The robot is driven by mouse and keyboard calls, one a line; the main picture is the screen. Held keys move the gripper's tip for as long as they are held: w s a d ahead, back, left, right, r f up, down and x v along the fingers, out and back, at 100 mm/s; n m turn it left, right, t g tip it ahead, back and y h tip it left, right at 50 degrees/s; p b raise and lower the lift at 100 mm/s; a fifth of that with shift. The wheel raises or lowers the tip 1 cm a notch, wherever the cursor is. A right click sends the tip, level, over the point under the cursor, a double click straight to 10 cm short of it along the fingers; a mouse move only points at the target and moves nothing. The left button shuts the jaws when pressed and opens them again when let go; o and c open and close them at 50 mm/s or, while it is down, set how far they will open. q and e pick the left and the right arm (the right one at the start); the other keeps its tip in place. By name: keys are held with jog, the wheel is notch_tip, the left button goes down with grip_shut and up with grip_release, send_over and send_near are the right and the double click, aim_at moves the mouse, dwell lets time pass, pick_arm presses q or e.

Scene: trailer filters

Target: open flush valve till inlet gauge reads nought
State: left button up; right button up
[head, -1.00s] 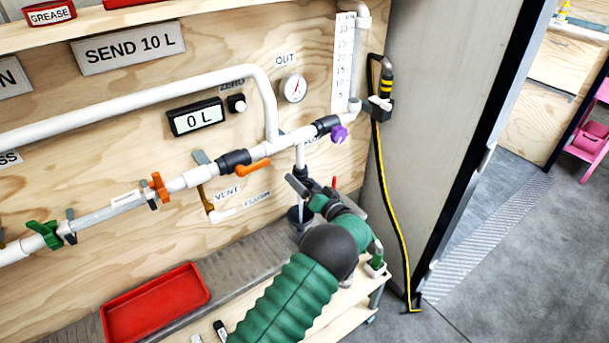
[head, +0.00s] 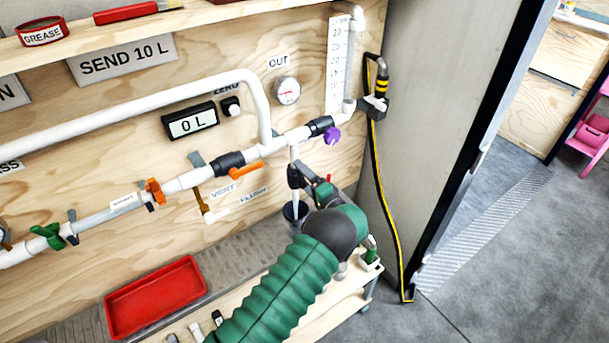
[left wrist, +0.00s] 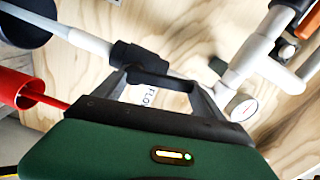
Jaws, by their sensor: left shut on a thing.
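My left gripper (head: 303,179) is at the vertical white pipe (head: 294,154) that drops from the main line in the head view. In the left wrist view its fingers (left wrist: 158,84) are at the black valve body (left wrist: 140,57) on this pipe. The gripper is shut on what looks like the valve's handle, mostly hidden by the fingers. The FLUSH label (head: 253,193) is on the board left of the pipe. A gauge (head: 4,235), possibly the inlet one, is cut by the left edge and unreadable. My right gripper is not in view.
The OUT gauge (head: 288,91) and the display reading 0 L (head: 191,121) are above the line. Orange (head: 246,171), purple (head: 332,136) and green (head: 47,236) handles stand nearby. A red tray (head: 155,297) lies below. A yellow-black hose (head: 387,210) hangs at right.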

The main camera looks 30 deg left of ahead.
pick_arm(q)
jog(key=shift+w+d, duration=0.1)
jog(key=shift+w, duration=0.1)
dwell(0.3)
jog(key=o, duration=1.7)
jog(key=shift+c, duration=0.2)
jog(key=o, duration=0.4)
jog(key=shift+w+f, duration=0.1)
jog(key=shift+f, duration=0.05)
jog(key=shift+d, duration=0.15)
jog(key=b+v, duration=0.1)
jog(key=v, duration=1.5)
jog(key=shift+d+f, duration=0.1)
jog(key=shift+d, duration=0.2)
jog(key=shift+a, duration=0.1)
